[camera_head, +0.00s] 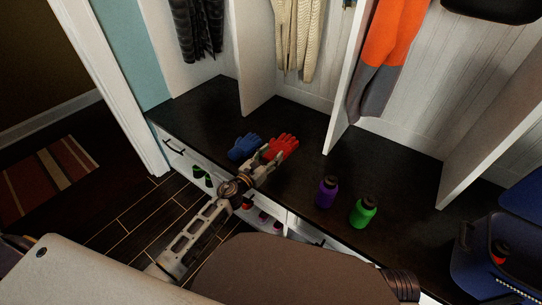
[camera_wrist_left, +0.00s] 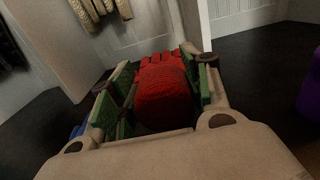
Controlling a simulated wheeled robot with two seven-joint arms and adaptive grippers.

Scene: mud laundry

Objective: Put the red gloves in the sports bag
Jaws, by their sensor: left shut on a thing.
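The red gloves (camera_head: 283,145) are at the left gripper's fingertips, over the dark bench top. My left gripper (camera_head: 268,156) is shut on them. In the left wrist view the red gloves (camera_wrist_left: 163,90) sit between the green-padded fingers of the gripper (camera_wrist_left: 158,95). I cannot tell whether they touch the bench. My right gripper is not in view.
Blue gloves (camera_head: 243,147) lie just left of the red ones. White upright dividers (camera_head: 347,85) and hanging clothes are behind.

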